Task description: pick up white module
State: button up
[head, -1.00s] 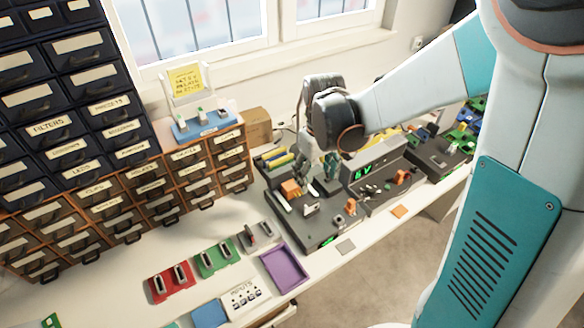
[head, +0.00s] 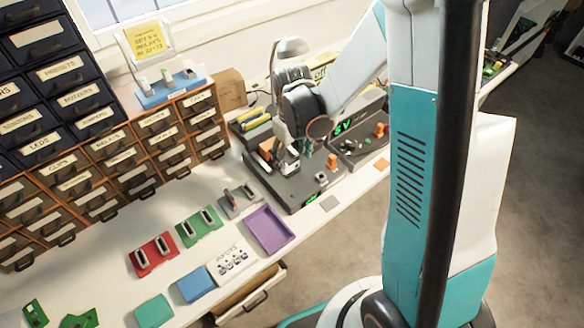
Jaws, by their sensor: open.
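A small white piece (head: 291,167) shows on the device beside the fingers, next to an orange block (head: 269,149). I cannot tell whether the fingers touch the white piece. Other small whitish pieces (head: 167,79) stand on a blue holder (head: 173,92) on top of the drawer cabinet.
A purple tray (head: 270,230), red (head: 153,254) and green (head: 200,227) holders and a blue block (head: 196,285) lie in front. A drawer (head: 248,298) stands open below the bench edge. Cabinets fill the left.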

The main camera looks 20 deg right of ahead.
aim_at(292, 161)
notch_tip(292, 161, down, 4)
jog(key=shift+w+r+b, duration=0.1)
jog(key=shift+r+b, duration=0.1)
jog(key=shift+b, duration=0.45)
jog(key=c, duration=1)
jog(key=shift+r, duration=0.15)
notch_tip(292, 161, up, 20)
jog(key=p, duration=0.7)
